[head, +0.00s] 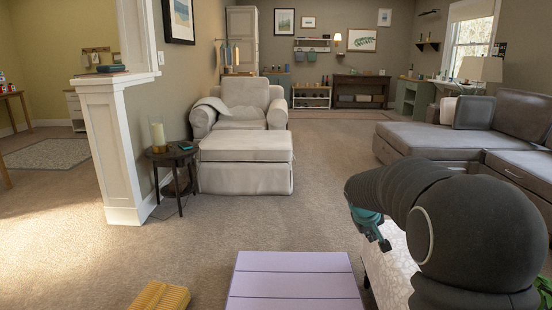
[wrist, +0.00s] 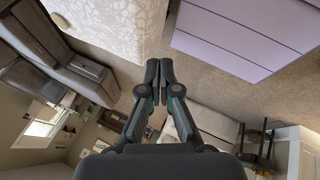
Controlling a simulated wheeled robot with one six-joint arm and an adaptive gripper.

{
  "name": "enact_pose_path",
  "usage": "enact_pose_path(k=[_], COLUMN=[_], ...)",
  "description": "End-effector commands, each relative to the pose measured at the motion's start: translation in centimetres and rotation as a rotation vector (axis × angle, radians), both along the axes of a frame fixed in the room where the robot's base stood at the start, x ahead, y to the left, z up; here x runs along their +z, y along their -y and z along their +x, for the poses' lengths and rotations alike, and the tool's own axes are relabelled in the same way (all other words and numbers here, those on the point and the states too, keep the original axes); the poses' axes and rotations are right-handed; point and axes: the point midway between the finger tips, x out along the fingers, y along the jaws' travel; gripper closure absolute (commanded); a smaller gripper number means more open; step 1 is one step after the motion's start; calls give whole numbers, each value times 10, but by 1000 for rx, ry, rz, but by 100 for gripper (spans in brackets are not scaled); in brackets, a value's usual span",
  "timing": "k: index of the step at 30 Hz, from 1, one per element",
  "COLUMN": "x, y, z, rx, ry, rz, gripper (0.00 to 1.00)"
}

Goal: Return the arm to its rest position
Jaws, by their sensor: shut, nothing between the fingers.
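My gripper (wrist: 158,68) is shut and empty in the wrist view, its two dark fingers together. In the head view, my dark arm is bent at the lower right. The gripper's teal part (head: 372,226) shows below the arm there, and the rest of the gripper is mostly hidden. The gripper is beside a white patterned surface (head: 392,262), which also shows at the top of the wrist view (wrist: 105,25). I cannot tell the gap between them.
A lilac slatted surface (head: 293,282) is low in front, with a yellow ribbed object (head: 160,296) left of it. A grey sofa (head: 425,145) is at the right. A cream ottoman (head: 246,165) and a dark side table (head: 172,155) with a candle stand farther off. The carpet between is clear.

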Motion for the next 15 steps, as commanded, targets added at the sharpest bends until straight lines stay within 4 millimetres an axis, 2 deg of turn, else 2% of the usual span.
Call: enact_pose_path(k=[1, 3, 15], x=[3, 5, 6], y=[-6, -15, -67], z=[-24, -54, -214], rx=[-16, -40, -137], ry=[-19, -48, -152], rz=[27, 66, 280], gripper=[100, 100, 100])
